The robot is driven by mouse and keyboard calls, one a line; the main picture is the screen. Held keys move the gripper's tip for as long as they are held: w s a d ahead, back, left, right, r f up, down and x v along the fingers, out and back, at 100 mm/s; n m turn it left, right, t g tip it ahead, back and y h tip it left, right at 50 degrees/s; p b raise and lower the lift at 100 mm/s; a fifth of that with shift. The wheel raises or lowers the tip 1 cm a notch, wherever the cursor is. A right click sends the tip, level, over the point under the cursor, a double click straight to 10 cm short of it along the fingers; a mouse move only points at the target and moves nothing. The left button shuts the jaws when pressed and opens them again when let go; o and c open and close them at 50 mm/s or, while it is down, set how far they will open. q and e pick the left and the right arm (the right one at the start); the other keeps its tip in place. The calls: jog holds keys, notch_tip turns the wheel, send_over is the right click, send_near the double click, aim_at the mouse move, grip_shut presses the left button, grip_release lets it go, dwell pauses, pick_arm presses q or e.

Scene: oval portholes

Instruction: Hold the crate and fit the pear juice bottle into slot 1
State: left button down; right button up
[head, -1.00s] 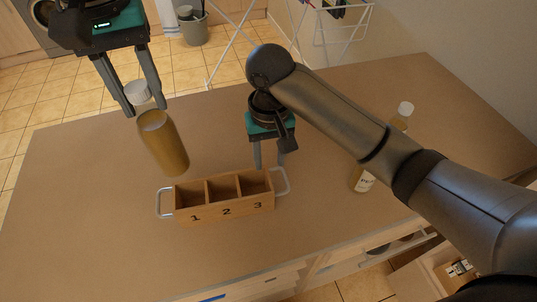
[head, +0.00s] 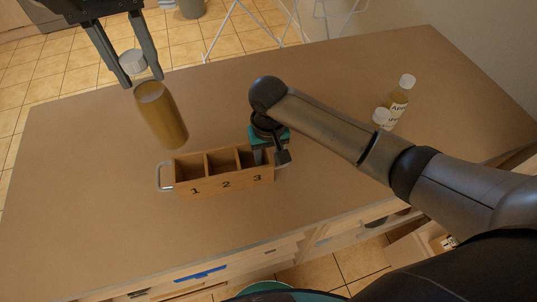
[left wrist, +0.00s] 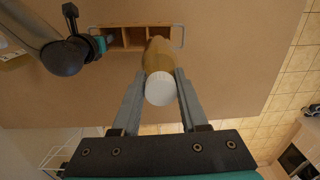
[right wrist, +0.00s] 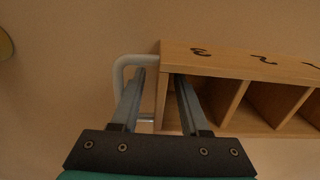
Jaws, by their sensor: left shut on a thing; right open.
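The pear juice bottle (head: 162,115), golden-brown with a white cap, hangs tilted from my left gripper (head: 143,81), which is shut on its cap end. Its label is not visible. In the left wrist view the bottle (left wrist: 158,52) points toward the crate. The wooden crate (head: 226,184) stands on the table with slots 1, 2 and 3 from left to right, all seemingly empty. The bottle is above and behind slot 1, apart from the crate. My right gripper (right wrist: 159,76) is open, its fingers on either side of the crate's slot 3 end wall, one near the metal handle (right wrist: 120,77).
The table (head: 80,220) around the crate's left and front is clear. A drying rack (head: 240,20) stands beyond the table.

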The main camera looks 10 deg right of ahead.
grip_shut()
dwell(1.3)
